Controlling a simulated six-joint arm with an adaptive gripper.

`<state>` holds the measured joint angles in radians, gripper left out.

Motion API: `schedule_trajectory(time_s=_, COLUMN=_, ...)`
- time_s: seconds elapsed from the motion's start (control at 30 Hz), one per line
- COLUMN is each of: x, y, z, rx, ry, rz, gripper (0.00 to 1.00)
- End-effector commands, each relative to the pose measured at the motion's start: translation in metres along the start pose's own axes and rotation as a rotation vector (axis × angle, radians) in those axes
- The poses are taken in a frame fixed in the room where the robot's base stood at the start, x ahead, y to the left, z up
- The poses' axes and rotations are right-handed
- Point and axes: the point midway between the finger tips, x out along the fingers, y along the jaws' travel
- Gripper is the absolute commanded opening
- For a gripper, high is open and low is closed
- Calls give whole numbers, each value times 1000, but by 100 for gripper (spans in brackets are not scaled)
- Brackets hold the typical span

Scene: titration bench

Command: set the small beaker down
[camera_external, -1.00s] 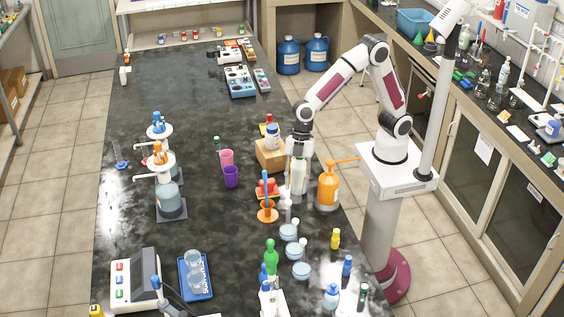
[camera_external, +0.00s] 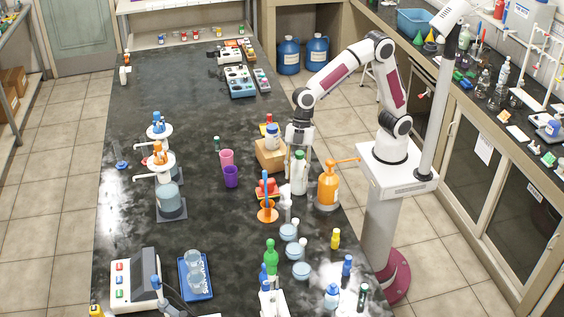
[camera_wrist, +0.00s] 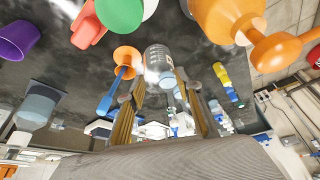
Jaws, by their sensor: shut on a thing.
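The small beaker (camera_wrist: 158,58) is clear with printed markings. In the wrist view it sits at the fingertips of my gripper (camera_wrist: 165,85), which is shut on it. In the external view my gripper (camera_external: 298,143) hangs pointing down at the near right side of the bench, just behind a white bottle with a green cap (camera_external: 299,174). The beaker itself is hard to make out there, and its height above the bench cannot be told.
An orange stand with a blue rod (camera_external: 267,212) stands left of the white bottle. An orange pump bottle (camera_external: 328,188) is to its right, and a wooden block (camera_external: 270,157) is behind. Pale blue dishes (camera_external: 292,250) stand nearer the camera.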

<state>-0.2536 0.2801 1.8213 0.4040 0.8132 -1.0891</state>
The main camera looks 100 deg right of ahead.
Motion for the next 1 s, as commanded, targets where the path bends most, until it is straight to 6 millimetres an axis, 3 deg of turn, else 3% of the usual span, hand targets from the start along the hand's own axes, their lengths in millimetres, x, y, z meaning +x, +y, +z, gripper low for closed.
schedule_trajectory(time_s=0.47, x=-1, y=12, z=5, rx=99, ry=-13, rz=38, gripper=14)
schedule_trajectory(time_s=1.0, x=-11, y=69, z=31, rx=477, ry=-27, rz=192, gripper=14)
